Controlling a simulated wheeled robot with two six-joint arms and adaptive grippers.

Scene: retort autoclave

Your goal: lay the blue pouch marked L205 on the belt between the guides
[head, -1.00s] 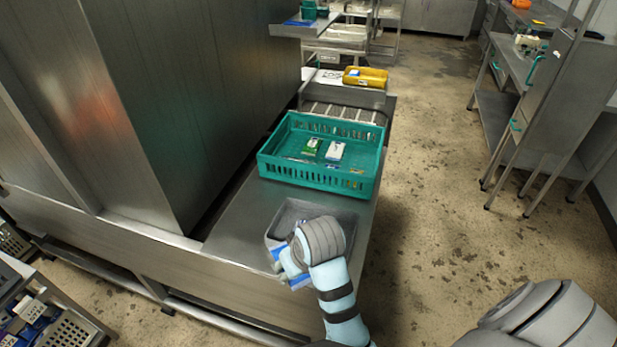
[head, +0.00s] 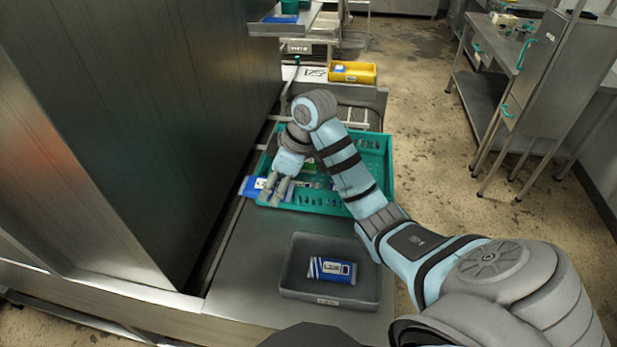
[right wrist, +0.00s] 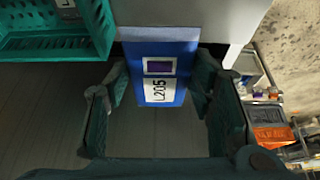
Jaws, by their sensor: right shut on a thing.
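My right gripper (head: 270,200) is shut on a blue pouch (head: 251,187), held at the near-left corner of the teal crate. The pouch also shows in the right wrist view (right wrist: 160,50), between the fingers, with a white label reading L205. I cannot tell its height above the metal surface. A ribbed stretch with metal bars (head: 352,116), perhaps the belt and guides, lies behind the crate, partly hidden by my arm. My left gripper is not in view.
The teal crate (head: 378,172) holds small packs, mostly hidden by my arm. A grey tray (head: 298,291) with another blue-and-white pouch (head: 332,270) sits nearer. A yellow bin (head: 353,73) stands farther back. A tall metal cabinet (head: 130,130) walls the left side.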

